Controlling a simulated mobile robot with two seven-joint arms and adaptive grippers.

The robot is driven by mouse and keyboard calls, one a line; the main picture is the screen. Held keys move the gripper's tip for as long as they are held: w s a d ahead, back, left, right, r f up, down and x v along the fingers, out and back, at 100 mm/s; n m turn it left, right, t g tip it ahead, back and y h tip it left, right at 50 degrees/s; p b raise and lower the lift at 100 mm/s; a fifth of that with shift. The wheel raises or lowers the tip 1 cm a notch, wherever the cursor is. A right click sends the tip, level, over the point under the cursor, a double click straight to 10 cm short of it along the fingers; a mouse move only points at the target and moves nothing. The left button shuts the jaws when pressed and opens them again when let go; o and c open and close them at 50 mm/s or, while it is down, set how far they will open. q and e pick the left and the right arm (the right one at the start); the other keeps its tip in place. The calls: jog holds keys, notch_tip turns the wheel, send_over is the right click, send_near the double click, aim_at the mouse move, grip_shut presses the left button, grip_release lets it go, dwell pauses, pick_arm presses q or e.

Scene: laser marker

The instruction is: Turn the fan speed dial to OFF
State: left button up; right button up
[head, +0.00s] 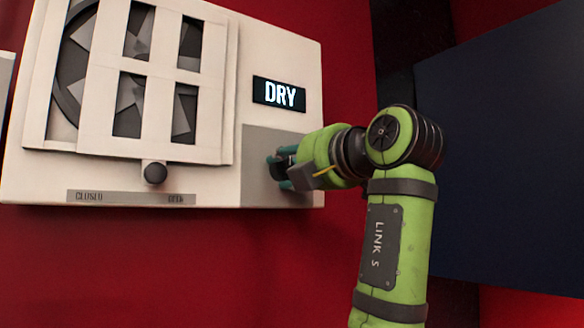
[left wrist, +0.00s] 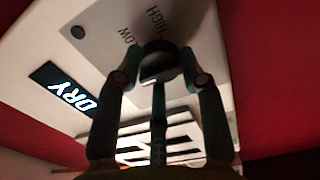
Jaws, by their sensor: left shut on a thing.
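The fan speed dial (left wrist: 160,62) is a dark round knob on a grey plate (left wrist: 105,22), with the words HIGH and LOW printed beside it. An OFF mark cannot be made out. In the head view the grey plate (head: 262,145) is at the lower right of the white panel, and the fingers mostly hide the dial. My left gripper (head: 285,173) is at the plate, shut on the dial. My right gripper is not in view.
The white panel (head: 245,60) hangs on a red wall (head: 120,265). It bears a lit DRY display (head: 279,94), a slatted vent with a fan behind, and a round slider knob (head: 155,173) above a CLOSED strip. A dark blue surface (head: 500,150) stands at the right.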

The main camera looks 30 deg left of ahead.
pick_arm(q)
jog(key=o, duration=1)
jog(key=shift+o, duration=0.7)
jog(key=shift+s+a, duration=0.15)
jog(key=shift+a, duration=0.05)
jog(key=shift+d, duration=0.2)
jog(key=v, duration=1.1)
jog(key=shift+s+d, duration=0.2)
jog(key=shift+d, duration=0.05)
